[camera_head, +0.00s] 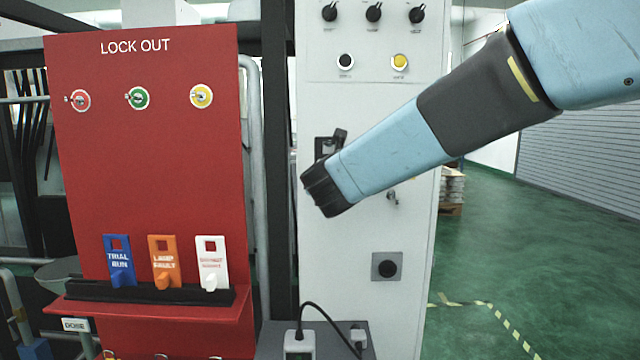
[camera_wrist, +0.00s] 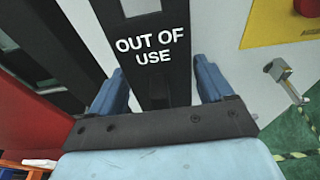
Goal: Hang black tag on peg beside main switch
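The black tag (camera_wrist: 152,70) reads "OUT OF USE" in white and has a light-showing window near its upper edge. It sits between the two blue fingers of my gripper (camera_wrist: 163,82), which appear closed on its lower part. In the head view the tag (camera_head: 323,147) is a small dark plate in front of the pale cabinet, at the end of my arm. A metal peg (camera_head: 392,198) sticks out of the cabinet to the right of my gripper; it also shows in the wrist view (camera_wrist: 279,69). A yellow plate with a red part, perhaps the main switch (camera_wrist: 272,24), is above the peg, hidden behind my arm in the head view.
A red LOCK OUT board (camera_head: 150,220) stands left, with blue (camera_head: 118,245), orange (camera_head: 164,245) and white (camera_head: 211,250) tags in a black rack (camera_head: 85,291). A dark post (camera_head: 278,200) separates board and cabinet (camera_head: 340,240). A black button (camera_head: 387,267) is lower down.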

